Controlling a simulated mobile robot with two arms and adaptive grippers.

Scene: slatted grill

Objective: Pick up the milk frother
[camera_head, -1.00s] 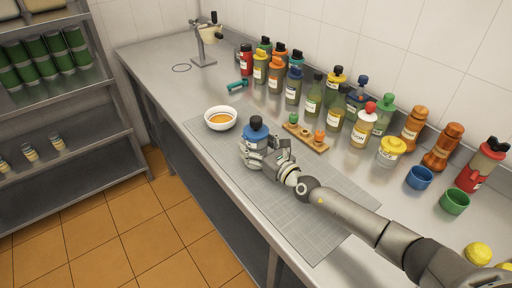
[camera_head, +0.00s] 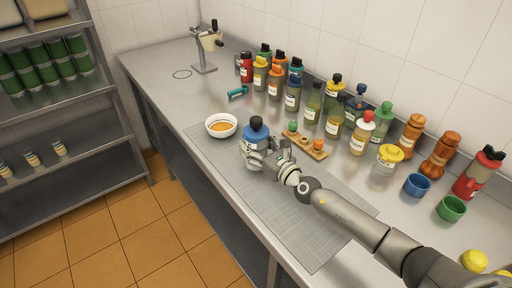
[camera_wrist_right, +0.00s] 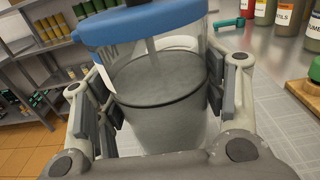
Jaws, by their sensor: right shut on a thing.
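The milk frother (camera_head: 255,131) is a clear jar with a blue lid, upright at the grey mat on the steel counter. In the right wrist view the frother (camera_wrist_right: 158,90) fills the middle, with a rod inside below its blue lid. My right gripper (camera_head: 256,152) has its fingers on both sides of the jar and is shut on it. The fingers also show in the right wrist view (camera_wrist_right: 160,95). I cannot tell whether the jar's base touches the mat. My left gripper is not in view.
A white bowl (camera_head: 221,126) of orange contents stands just left of the frother. A wooden board (camera_head: 305,145) with small items lies to the right. Several bottles line the wall. The grey mat (camera_head: 310,215) has free room in front.

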